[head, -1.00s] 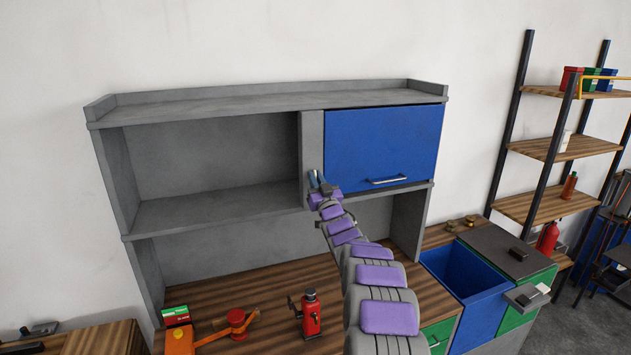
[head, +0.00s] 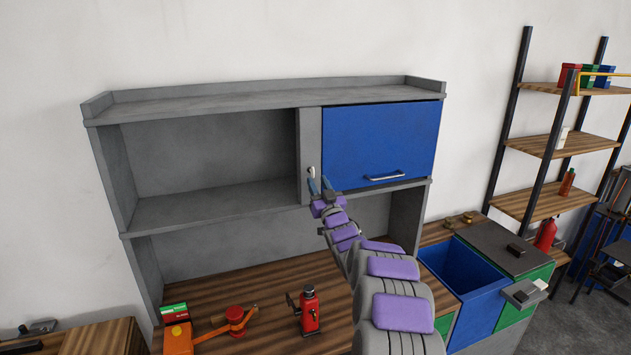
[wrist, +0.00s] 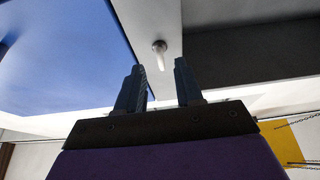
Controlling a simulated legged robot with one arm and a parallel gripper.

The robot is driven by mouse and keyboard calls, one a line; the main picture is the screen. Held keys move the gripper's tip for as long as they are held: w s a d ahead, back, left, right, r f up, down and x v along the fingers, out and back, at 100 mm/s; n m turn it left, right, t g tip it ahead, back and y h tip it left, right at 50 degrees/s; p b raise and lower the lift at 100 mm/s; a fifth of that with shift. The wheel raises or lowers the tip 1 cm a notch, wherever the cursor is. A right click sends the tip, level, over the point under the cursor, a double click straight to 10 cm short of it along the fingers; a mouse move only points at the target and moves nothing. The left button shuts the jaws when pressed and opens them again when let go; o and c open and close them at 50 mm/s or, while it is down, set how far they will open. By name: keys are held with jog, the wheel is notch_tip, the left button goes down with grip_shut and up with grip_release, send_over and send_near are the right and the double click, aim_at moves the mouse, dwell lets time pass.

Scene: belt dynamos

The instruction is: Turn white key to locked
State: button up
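The white key (head: 311,172) sits on the grey vertical panel (head: 311,133) between the open shelf and the blue cabinet door. In the wrist view the white key (wrist: 160,56) sticks out of a round fitting on the panel, between and beyond my fingertips. My gripper (head: 319,187) is just below the key in the head view. Its two blue fingers (wrist: 158,85) are apart and nothing is between them. I cannot tell whether a fingertip touches the key.
The blue cabinet door (head: 375,142) with a metal handle (head: 384,176) is shut, right of the key. The open shelf (head: 215,205) is empty at left. A red jack (head: 309,312) and an orange tool (head: 178,336) stand on the wooden worktop below.

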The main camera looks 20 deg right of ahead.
jog(key=v, duration=1.3)
jog(key=shift+f, duration=0.25)
jog(key=shift+s, duration=0.1)
jog(key=s+a+f+g+h+b, duration=0.1)
jog(key=s+a+f+g+b, duration=0.1)
jog(key=s+a+f+g, duration=0.3)
jog(key=s+a+f+g+h+b, duration=0.1)
jog(key=s+a+f+g+b, duration=0.15)
jog(key=s+g, duration=0.45)
jog(key=s+a+f+g+b, duration=0.1)
jog(key=s+g, duration=0.3)
jog(key=s, duration=1)
jog(key=s+a+f+g+b, duration=0.1)
jog(key=s+a+f+g, duration=0.2)
jog(key=s, duration=1.2)
jog(key=s+a+f+g+b, duration=0.1)
jog(key=s+a+g, duration=0.3)
jog(key=s, duration=1)
jog(key=shift+s+f+m+g+y, duration=0.4)
jog(key=shift+f+g, duration=0.2)
jog(key=shift+f, duration=0.1)
jog(key=shift+w+a, duration=0.1)
